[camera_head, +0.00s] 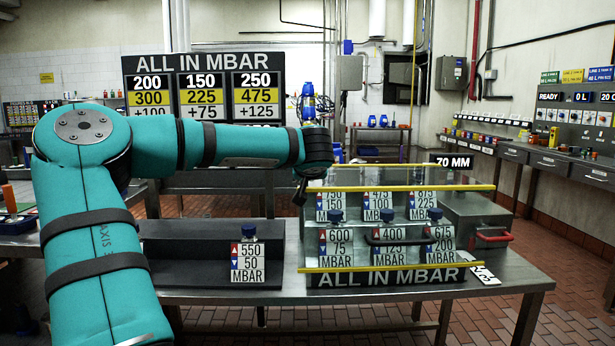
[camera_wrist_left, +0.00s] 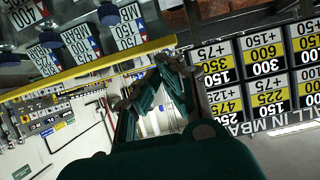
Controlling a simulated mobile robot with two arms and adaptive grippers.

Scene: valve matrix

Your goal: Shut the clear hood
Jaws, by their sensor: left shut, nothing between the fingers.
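The clear hood (camera_head: 400,188) is a see-through cover with yellow edge strips over the stepped rack of valves and number cards at the right of the metal table. A black handle (camera_head: 398,237) shows across its front, before the lower cards. A yellow strip runs low along the front, just above the MBAR sign. I cannot tell whether any gap is left there. My left gripper (camera_head: 300,195) is shut and empty, pointing down beside the hood's upper left end. In the left wrist view its fingers (camera_wrist_left: 160,78) are near a yellow strip (camera_wrist_left: 85,68); contact is unclear.
A dark stepped stand (camera_head: 195,262) with one blue-capped valve and a 550/50 card (camera_head: 248,262) is left of the hood. A box with a red handle (camera_head: 492,237) is at its right. A pressure board (camera_head: 205,85) stands behind.

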